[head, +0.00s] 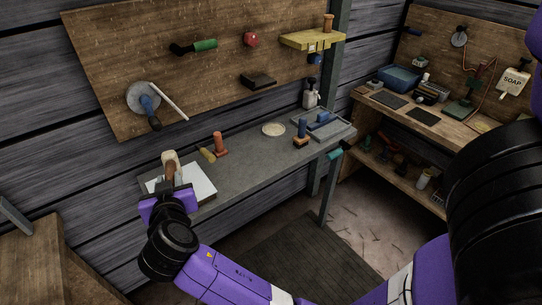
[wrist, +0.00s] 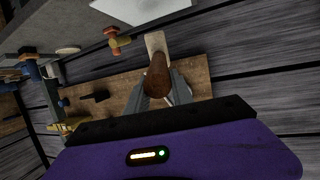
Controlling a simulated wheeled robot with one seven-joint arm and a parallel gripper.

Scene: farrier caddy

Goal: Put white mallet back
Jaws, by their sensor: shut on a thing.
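The white mallet (head: 170,158) has a pale head and a brown handle. My gripper (head: 172,184) is shut on the brown handle, at the left end of the grey bench (head: 245,165). In the head view the pale head is above the gripper, in front of a white sheet (head: 201,187). In the wrist view the brown handle (wrist: 157,80) sits between the two grey fingers, and the pale head is beyond it. I cannot tell from these views whether the mallet touches the bench.
A pale dish (head: 273,129) lies farther along.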

